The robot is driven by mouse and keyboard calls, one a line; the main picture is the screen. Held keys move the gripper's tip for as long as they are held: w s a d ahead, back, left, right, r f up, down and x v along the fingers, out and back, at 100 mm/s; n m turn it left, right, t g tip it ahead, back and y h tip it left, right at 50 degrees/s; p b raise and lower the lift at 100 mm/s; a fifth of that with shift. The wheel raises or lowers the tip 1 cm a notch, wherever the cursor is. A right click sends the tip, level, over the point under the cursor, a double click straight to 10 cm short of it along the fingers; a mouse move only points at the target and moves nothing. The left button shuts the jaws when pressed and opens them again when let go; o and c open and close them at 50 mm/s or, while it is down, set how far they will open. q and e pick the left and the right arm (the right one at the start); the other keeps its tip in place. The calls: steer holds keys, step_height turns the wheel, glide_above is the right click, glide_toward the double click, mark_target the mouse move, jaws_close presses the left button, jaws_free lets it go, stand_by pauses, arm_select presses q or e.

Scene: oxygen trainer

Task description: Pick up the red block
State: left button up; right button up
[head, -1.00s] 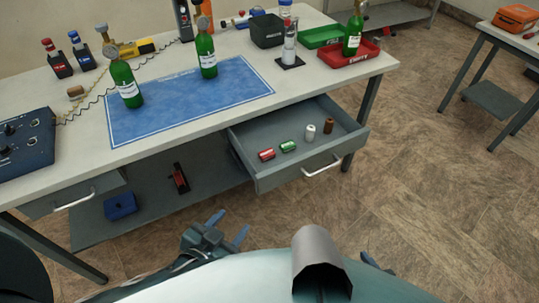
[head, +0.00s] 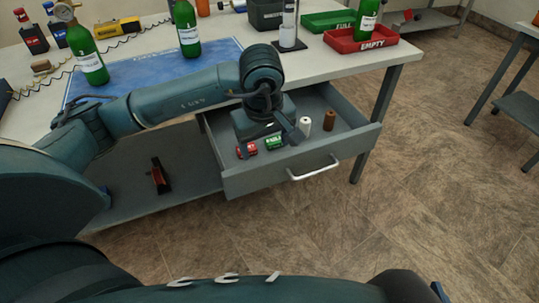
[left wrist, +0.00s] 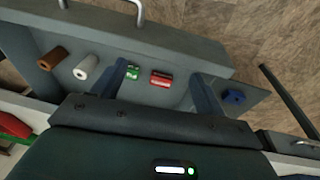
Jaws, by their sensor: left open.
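The red block (head: 247,151) lies in the open drawer (head: 262,180) with light markings on it. It also shows in the left wrist view (left wrist: 161,79). A green block (head: 274,143) lies close beside it. My left gripper (head: 268,140) is over the drawer, pointing down, and partly hides this area. In the left wrist view its two fingers (left wrist: 160,70) are apart, with the red block and green block showing between them. Nothing is held. Whether the fingers are down at block height I cannot tell. Only a dark part of my right arm shows at the lower right.
The drawer handle (head: 314,168) is at the front. Green bottles (head: 188,32) and a red EMPTY tray (head: 362,42) are on the table. A red-black object (head: 160,177) is on the lower shelf.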

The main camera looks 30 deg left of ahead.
arm_select(q)
steer(key=w+a+r+t+y, duration=0.1)
steer(key=w+a+r+y, duration=0.15)
steer(key=a, duration=0.25)
steer(key=b, duration=0.1)
glide_above(253, 150)
steer(key=s, duration=0.2)
steer(key=f, duration=0.6)
steer(key=shift+w+d+f, duration=0.1)
steer(key=shift+d+f, duration=0.1)
steer(key=shift+b+x, duration=0.6)
steer(key=shift+x, duration=2.55)
steer(key=c, duration=1)
